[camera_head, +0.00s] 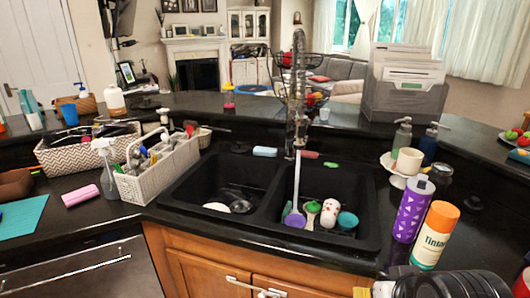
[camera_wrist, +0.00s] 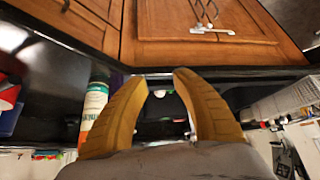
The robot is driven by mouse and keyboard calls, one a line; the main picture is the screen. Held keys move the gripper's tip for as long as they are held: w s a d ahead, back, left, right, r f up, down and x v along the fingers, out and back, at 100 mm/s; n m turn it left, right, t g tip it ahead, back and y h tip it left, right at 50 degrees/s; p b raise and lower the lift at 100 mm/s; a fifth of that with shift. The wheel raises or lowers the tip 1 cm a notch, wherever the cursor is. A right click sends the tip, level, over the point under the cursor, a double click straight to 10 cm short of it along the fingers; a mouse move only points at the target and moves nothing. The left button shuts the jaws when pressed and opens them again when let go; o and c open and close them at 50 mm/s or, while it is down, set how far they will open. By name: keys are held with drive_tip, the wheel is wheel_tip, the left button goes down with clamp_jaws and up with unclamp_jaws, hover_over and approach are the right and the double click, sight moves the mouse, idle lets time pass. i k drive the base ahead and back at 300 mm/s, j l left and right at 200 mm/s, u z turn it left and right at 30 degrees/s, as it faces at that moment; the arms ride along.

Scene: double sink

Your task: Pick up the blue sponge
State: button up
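The blue sponge (camera_head: 265,151) is a small light blue block lying on the back ledge of the double sink, behind the divider between the two basins. I cannot make it out in the wrist view. My gripper (camera_wrist: 161,77) shows as two yellow fingers with a gap between them; it is open, with nothing held. It is well apart from the sponge, toward the front right. My dark arm (camera_head: 445,284) shows at the bottom right of the head view.
The black double sink (camera_head: 222,185) holds several dishes and utensils in its right basin. The faucet (camera_head: 298,95) rises just right of the sponge. A purple bottle (camera_head: 412,210) and an orange-capped bottle (camera_head: 435,236) stand at right. A white basket (camera_head: 158,170) and pink sponge (camera_head: 80,195) are left.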

sight(257, 151)
drive_tip(key=i+j, duration=0.75)
drive_tip(key=j, duration=0.2)
drive_tip(key=i+l+z, duration=0.05)
